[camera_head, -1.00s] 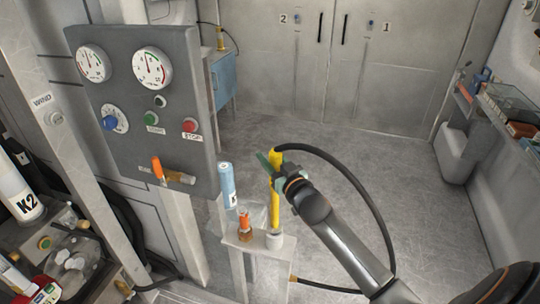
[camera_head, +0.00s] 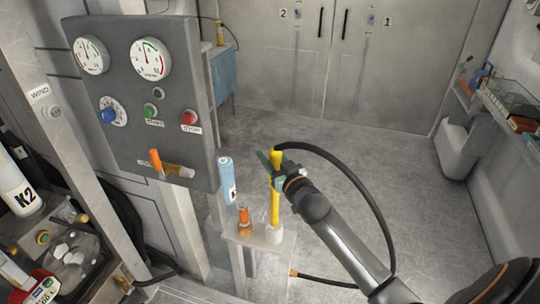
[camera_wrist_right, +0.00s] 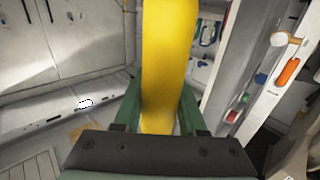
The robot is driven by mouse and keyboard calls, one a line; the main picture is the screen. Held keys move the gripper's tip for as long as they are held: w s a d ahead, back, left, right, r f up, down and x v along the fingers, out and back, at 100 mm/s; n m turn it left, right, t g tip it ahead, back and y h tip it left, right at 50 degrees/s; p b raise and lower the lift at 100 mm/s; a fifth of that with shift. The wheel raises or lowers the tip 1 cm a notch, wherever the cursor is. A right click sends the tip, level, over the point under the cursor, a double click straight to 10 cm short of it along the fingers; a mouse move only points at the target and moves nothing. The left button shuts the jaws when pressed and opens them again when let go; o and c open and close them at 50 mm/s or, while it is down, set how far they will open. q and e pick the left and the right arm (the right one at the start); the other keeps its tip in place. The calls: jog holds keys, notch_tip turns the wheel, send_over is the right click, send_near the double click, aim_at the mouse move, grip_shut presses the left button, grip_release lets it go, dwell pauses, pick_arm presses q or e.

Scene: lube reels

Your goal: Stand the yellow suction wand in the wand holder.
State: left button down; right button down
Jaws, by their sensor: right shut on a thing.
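The yellow suction wand (camera_head: 275,207) is upright, with a black hose leaving its top. My right gripper (camera_head: 275,165) is shut on its upper part; in the right wrist view the wand (camera_wrist_right: 165,60) stands between the green fingers. The wand's lower end meets the white cup-shaped wand holder (camera_head: 274,236) on a small pale stand. Its tip is not visible, and I cannot tell whether it is inside the cup or just behind its rim. My left gripper is not in view.
A grey gauge panel (camera_head: 140,100) rises at the left. The black hose (camera_head: 368,195) loops right of my arm. Open floor (camera_head: 400,150) lies beyond.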

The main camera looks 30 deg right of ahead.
jog(key=shift+f, duration=0.2)
jog(key=shift+c, duration=2)
grip_release()
jog(key=shift+f, duration=0.1)
jog(key=s+a, duration=0.1)
jog(key=s, duration=1.1)
jog(key=shift+s, duration=0.25)
jog(key=s+a+f+n+g+y+p, duration=0.1)
jog(key=s+a+f+g, duration=0.3)
jog(key=s+a+f, duration=0.4)
jog(key=s+a+f+n+g+y+p, duration=0.2)
jog(key=s+a+f, duration=0.6)
jog(key=f, duration=0.5)
jog(key=s+g+y+p, duration=0.1)
jog(key=s+g, duration=0.1)
jog(key=shift+a+f+g, duration=0.3)
jog(key=shift+a, duration=0.1)
